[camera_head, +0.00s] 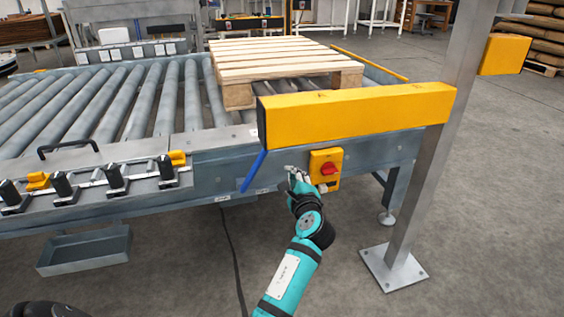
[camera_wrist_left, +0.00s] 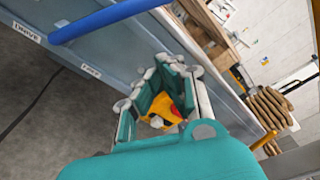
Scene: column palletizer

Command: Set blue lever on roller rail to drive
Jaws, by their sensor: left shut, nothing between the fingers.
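The blue lever (camera_head: 254,170) hangs tilted from the side of the roller rail (camera_head: 215,164), its lower end toward the left. In the left wrist view the blue lever (camera_wrist_left: 110,19) crosses the top left. A DRIVE label (camera_wrist_left: 27,32) and a FREE label (camera_wrist_left: 90,70) are on the rail side. The lever's free end appears between them, closer to DRIVE in that view. My left gripper (camera_head: 295,176) is shut and empty, right of the lever and apart from it, in front of the yellow switch box. Its fingers (camera_wrist_left: 158,92) also show in the left wrist view. My right gripper is not in view.
The yellow box with a red switch (camera_head: 328,169) is close beside my left gripper. A yellow guard (camera_head: 350,115) overhangs the lever, beside a steel post (camera_head: 425,165). A wooden pallet (camera_head: 270,58) lies on the rollers. The floor in front is mostly clear.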

